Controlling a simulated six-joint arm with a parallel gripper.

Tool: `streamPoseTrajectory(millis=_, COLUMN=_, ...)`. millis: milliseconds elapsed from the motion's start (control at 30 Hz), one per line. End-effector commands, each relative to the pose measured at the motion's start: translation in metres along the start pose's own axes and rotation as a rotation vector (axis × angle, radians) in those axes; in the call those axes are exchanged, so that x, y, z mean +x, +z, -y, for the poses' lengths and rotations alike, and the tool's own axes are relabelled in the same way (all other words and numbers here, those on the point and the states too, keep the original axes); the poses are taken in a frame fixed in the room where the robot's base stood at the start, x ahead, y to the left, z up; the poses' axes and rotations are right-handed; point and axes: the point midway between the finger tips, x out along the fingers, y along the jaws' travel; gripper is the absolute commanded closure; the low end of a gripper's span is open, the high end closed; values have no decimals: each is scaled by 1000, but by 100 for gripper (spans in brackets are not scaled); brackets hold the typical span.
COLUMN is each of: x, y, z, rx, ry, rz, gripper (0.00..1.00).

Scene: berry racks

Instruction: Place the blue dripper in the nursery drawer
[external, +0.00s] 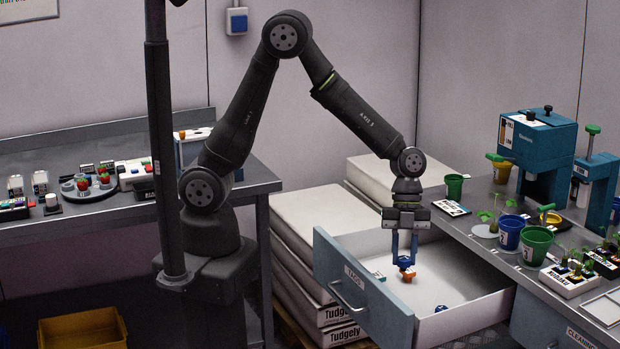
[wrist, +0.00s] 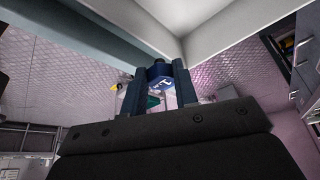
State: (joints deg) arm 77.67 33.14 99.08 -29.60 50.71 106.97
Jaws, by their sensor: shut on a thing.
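My gripper (external: 404,255) points straight down over the open drawer (external: 470,313), shut on a small blue piece, the blue dripper (external: 404,262). The dripper also shows between the fingers in the wrist view (wrist: 160,72), with a white mark on it. An orange part (external: 407,275) shows right under it; I cannot tell whether it belongs to the dripper or lies apart. The drawer is pulled out, with a grey-blue front and pale inside. Another small blue piece (external: 441,308) lies on its floor near the front right. I cannot tell whether the dripper touches the floor.
The right bench (external: 470,225) carries a teal press (external: 540,140), green and blue pots and seedlings beside the drawer. White stacked sacks (external: 310,215) stand behind and left. The left table (external: 110,213) holds a tray of berries. Much of the drawer floor is bare.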

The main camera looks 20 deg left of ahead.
Motion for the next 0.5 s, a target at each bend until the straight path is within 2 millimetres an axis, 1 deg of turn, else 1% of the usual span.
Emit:
streamPoseTrajectory(millis=33, x=12, y=5, z=-1, rx=-3, ry=3, rz=1, gripper=94)
streamPoseTrajectory(millis=100, x=22, y=9, z=0, rx=-2, ry=1, rz=0, gripper=94)
streamPoseTrajectory(millis=267, x=35, y=19, z=2, rx=-2, ry=-1, rz=0, gripper=94)
streamPoseTrajectory(millis=367, x=39, y=35, z=9, rx=-5, ry=-1, rz=0, gripper=94)
streamPoseTrajectory(millis=500, x=46, y=68, z=24, rx=-7, ry=-1, rz=0, gripper=94)
